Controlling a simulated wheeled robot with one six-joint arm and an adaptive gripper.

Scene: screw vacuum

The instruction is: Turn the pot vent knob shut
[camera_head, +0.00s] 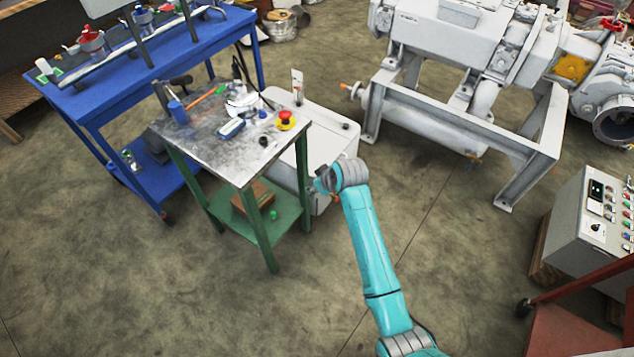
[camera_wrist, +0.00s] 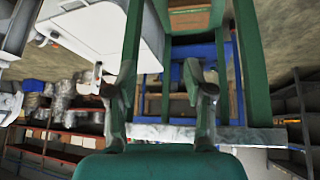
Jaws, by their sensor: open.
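No part is clearly recognisable as the pot vent knob. A small dark knob (camera_head: 345,126) sits on top of the white tank (camera_head: 330,150), which stands behind the green-legged table. A small orange-handled valve (camera_head: 350,88) sticks out from the grey machine frame farther back. My arm reaches up to the tank's near right side, hiding part of it. In the wrist view my gripper (camera_wrist: 165,88) has its fingers apart, with nothing between them but background. The tank (camera_wrist: 95,35) shows at upper left there, apart from the fingers, with a small white fitting (camera_wrist: 93,78) below it.
The metal-topped table (camera_head: 210,145) carries a red-and-yellow button (camera_head: 285,120) and loose tools, close left of my arm. A blue workbench (camera_head: 105,95) stands farther left. The large pump (camera_head: 450,45) is at the back, a control box (camera_head: 590,220) at right. Front floor is clear.

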